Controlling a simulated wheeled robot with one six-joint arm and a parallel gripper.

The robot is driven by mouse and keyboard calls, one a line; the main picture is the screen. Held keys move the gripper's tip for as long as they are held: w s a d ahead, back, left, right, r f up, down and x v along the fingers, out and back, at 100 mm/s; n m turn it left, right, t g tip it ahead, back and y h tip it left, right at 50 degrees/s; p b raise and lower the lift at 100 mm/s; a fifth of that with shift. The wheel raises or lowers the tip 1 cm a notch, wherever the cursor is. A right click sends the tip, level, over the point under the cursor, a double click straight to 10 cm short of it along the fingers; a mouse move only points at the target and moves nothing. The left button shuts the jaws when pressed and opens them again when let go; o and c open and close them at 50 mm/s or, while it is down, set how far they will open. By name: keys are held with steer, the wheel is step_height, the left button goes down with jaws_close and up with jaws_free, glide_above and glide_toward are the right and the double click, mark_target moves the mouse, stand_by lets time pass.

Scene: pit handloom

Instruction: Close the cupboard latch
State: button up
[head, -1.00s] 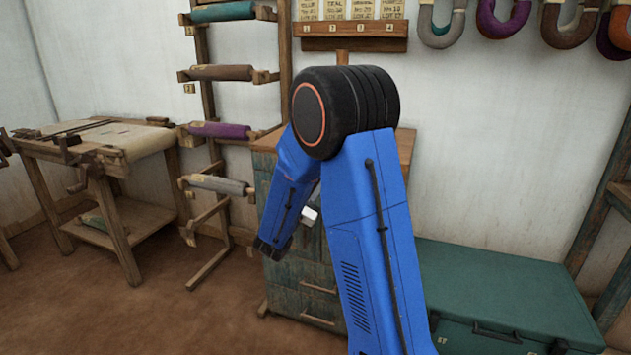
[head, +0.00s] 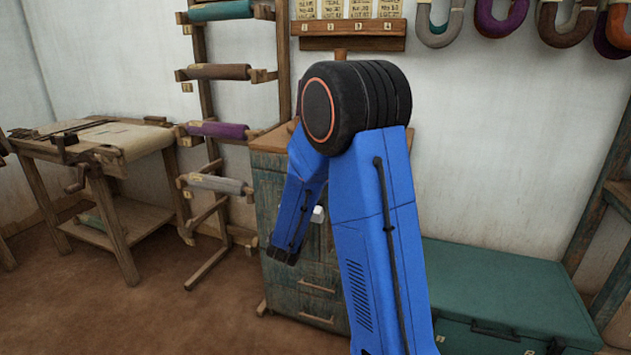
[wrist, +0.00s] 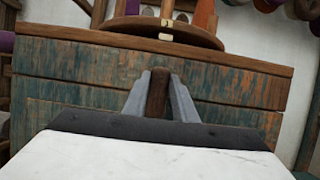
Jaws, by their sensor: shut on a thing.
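The cupboard (head: 268,215) is a weathered teal-green wooden cabinet with a brown top, mostly behind my arm in the head view. Its planked front (wrist: 75,72) fills much of the wrist view. My gripper (wrist: 158,76) is at this front, with one grey finger on each side of a dark brown upright wooden piece, which looks like the latch (wrist: 157,95). The fingers are shut on it. Its lower end and any catch are hidden. In the head view my arm hides the fingers and the latch.
A round wooden stand (wrist: 125,30) with spools is on the cupboard top. A green chest (head: 500,285) stands at the right, a rack of rolls (head: 217,130) at the left, and a wooden work table (head: 130,150) further left. Open floor lies in front.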

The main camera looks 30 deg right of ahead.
steer(key=o, duration=1.1)
steer(key=shift+c, duration=0.2)
steer(key=v, duration=1.2)
steer(key=shift+f, duration=0.1)
